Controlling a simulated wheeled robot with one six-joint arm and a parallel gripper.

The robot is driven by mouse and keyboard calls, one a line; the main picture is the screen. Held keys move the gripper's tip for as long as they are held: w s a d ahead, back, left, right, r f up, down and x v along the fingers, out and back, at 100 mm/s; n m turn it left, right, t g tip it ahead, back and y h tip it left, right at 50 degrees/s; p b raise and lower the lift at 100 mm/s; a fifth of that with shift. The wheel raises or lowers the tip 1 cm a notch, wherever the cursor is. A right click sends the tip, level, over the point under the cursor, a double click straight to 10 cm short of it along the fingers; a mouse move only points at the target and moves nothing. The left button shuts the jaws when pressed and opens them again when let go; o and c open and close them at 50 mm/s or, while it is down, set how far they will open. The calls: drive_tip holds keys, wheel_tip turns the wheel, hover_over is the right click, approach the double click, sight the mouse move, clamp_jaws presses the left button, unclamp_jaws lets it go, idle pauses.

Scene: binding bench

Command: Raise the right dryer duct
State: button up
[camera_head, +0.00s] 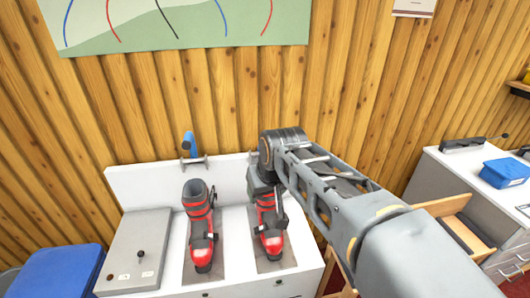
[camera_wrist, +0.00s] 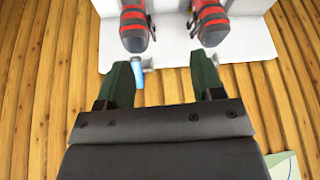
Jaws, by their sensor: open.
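Two red-and-black ski boots stand on the white dryer bench, a left one (camera_head: 201,228) and a right one (camera_head: 269,232). A blue duct (camera_head: 189,144) stands upright on a bracket behind the left boot. In the head view my gripper and arm cover the spot behind the right boot, so the right duct is hidden there. In the wrist view, which looks turned around, a blue duct (camera_wrist: 137,73) shows close beside the inner side of the picture-left finger. My gripper (camera_wrist: 163,75) is open, with dark green fingers apart. I cannot tell whether it touches the duct.
A grey control box (camera_head: 137,250) with a black knob sits at the bench's left. A blue bin (camera_head: 55,273) stands further left. A wooden-plank wall rises close behind the bench.

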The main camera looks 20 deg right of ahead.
drive_tip(key=w+d+b, duration=0.1)
drive_tip(key=w+d, duration=0.4)
drive_tip(key=w, duration=0.4)
drive_tip(key=w+d+y, duration=0.1)
drive_tip(key=w+d, duration=0.3)
drive_tip(key=w, duration=0.4)
drive_tip(key=w+d+b, duration=0.1)
drive_tip(key=w+d, duration=0.4)
drive_tip(key=w, duration=0.4)
drive_tip(key=p+x, duration=0.1)
drive_tip(key=x, duration=1.2)
drive_tip(key=shift+a+f+p, duration=0.15)
drive_tip(key=shift+f+p, duration=0.15)
drive_tip(key=shift+f, duration=0.05)
drive_tip(key=shift+c, duration=0.3)
clamp_jaws()
